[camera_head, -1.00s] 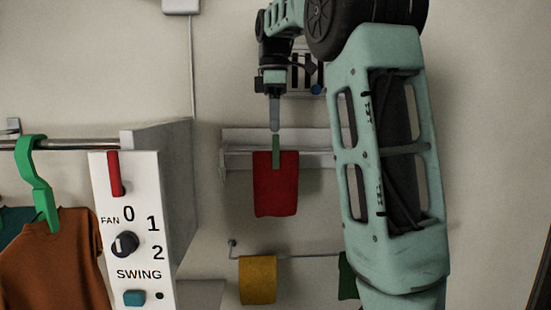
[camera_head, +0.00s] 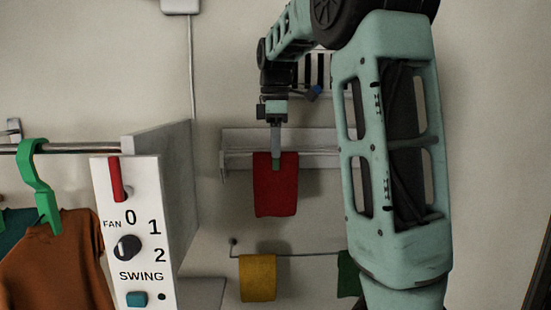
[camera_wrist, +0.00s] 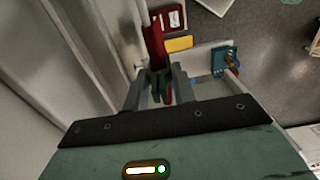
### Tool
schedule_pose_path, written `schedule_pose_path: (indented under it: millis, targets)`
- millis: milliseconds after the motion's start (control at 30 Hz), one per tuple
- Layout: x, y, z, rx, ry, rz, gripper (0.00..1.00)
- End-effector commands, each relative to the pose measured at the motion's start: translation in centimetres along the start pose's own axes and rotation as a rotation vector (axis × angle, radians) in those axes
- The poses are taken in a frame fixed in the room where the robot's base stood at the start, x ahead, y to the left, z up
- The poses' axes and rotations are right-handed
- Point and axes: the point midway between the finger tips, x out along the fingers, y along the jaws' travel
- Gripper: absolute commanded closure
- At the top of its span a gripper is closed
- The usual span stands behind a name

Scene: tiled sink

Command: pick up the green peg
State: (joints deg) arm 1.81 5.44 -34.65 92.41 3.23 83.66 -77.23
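The green peg (camera_wrist: 158,86) is clipped upright at the top of a red cloth (camera_head: 275,190) hanging on a wall rail. In the head view only a small green piece of the peg (camera_head: 276,164) shows below my gripper (camera_head: 276,146); its upper part is hidden. In the wrist view my gripper (camera_wrist: 158,90) is open, with one finger on each side of the peg. Gaps seem to show between the fingers and the peg. The red cloth (camera_wrist: 154,46) lies beyond the peg there.
A yellow cloth (camera_head: 257,278) and a dark green cloth (camera_head: 348,275) hang on a lower rail. A white control panel (camera_head: 130,235) stands at left, beside a green hanger (camera_head: 40,185) with an orange shirt (camera_head: 55,260). The wall is close behind the upper rail.

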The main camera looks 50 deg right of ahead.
Motion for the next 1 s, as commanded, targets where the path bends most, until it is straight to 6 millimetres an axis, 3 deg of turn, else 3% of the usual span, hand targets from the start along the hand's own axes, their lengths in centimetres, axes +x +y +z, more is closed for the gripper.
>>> schedule_pose_path:
  millis: [467, 1000]
  targets:
    - [-0.8, 0.1, 0.0, 0.0, 0.0, 0.001, 0.96]
    - [-8.0, 0.0, 0.0, 0.001, 0.0, 0.002, 0.96]
